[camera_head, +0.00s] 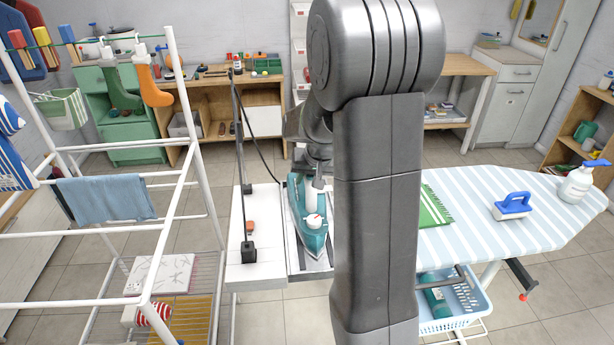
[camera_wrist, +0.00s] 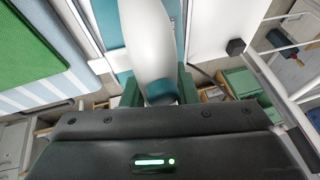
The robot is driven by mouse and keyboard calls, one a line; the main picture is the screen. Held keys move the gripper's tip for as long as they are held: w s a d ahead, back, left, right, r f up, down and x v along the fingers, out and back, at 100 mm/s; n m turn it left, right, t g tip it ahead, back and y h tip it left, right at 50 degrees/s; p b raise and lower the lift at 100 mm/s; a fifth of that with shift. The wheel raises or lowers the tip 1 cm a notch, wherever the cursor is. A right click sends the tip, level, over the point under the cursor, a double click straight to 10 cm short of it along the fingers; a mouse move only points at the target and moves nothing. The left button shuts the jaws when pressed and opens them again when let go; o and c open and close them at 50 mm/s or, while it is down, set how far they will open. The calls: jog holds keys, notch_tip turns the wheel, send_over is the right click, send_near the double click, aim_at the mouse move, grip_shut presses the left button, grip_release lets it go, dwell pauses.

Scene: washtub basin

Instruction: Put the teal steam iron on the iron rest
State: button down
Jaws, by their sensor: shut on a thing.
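The teal steam iron (camera_head: 308,237) has a white handle and a red-and-white knob. It lies lengthwise over the metal-framed iron rest (camera_head: 291,247) at the left end of the ironing board. I cannot tell whether its sole fully touches the rest. My gripper (camera_head: 318,168) is at the iron's far end, partly hidden by my arm. In the wrist view my gripper (camera_wrist: 160,88) is shut on the iron's white handle (camera_wrist: 150,40), with teal body showing beside it. The rest's right side is hidden behind my arm in the head view.
The striped ironing board (camera_head: 470,230) carries a green cloth (camera_head: 434,207), a blue-handled brush (camera_head: 512,206) and a spray bottle (camera_head: 577,183). A thin pole with a cord (camera_head: 243,150) rises left of the rest. A white drying rack (camera_head: 170,210) stands further left.

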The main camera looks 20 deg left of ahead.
aim_at(318, 204)
jog(key=c, duration=1.6)
grip_release()
jog(key=shift+f, duration=0.15)
jog(key=o, duration=0.5)
jog(key=shift+c, duration=0.2)
jog(key=shift+s+d+r, duration=0.1)
jog(key=shift+d+r, duration=0.05)
jog(key=shift+r, duration=0.55)
jog(key=v, duration=1.1)
jog(key=shift+d, duration=0.1)
